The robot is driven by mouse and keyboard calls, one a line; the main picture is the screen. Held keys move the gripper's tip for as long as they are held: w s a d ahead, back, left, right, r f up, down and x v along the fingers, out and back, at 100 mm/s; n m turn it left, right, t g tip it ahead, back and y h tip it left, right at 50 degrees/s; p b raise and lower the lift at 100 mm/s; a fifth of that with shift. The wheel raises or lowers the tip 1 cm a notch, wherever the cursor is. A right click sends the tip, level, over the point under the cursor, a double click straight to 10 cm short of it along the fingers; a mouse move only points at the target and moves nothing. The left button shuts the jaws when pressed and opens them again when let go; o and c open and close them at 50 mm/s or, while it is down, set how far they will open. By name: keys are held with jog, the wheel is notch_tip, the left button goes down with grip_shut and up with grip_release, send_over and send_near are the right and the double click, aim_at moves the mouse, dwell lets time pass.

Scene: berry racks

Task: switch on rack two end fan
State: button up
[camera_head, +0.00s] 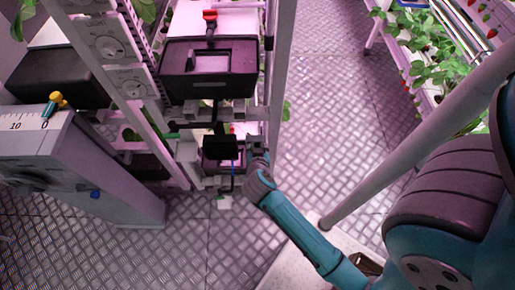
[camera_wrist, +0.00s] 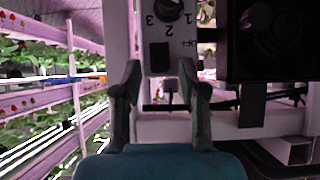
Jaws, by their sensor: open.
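Whether the switch is on cannot be told. A black fan housing (camera_wrist: 238,66) with a round part stands right of the panel. My gripper (camera_wrist: 160,72) is open and empty, its fingers appearing either side of the switch; contact cannot be told. In the head view my gripper (camera_head: 262,165) is beside the lower rack end, its fingertips hard to make out.
A grey cabinet (camera_head: 110,170) with a numbered scale and a yellow-blue knob (camera_head: 54,104) stands at left. A black box (camera_head: 207,88) hangs on the rack above my gripper. Planted racks (camera_head: 440,65) stand at right. The metal floor (camera_head: 330,100) between is clear.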

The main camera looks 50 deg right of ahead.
jog(key=v, duration=1.2)
jog(key=shift+d, duration=0.1)
dwell(0.4)
jog(key=s+d+r+m+t+h, duration=0.1)
jog(key=s+d+r+t+h, duration=0.15)
jog(key=r, duration=0.25)
jog(key=s+d+r+t+h, duration=0.2)
jog(key=s+r, duration=0.2)
jog(key=r, duration=0.2)
jog(key=s+a+r+n+t+y, duration=0.3)
jog(key=a+r+n+t+y, duration=0.15)
jog(key=a+t, duration=0.2)
jog(key=s+a+f+n+g+y, duration=0.3)
jog(key=s+a+f+n+y, duration=0.2)
jog(key=s+a+n+y, duration=0.2)
jog(key=s+a+y, duration=0.1)
jog(key=s+a, duration=0.1)
jog(key=shift+a+y, duration=0.3)
jog(key=shift+y, duration=0.1)
jog(key=shift+f, duration=0.1)
dwell(0.3)
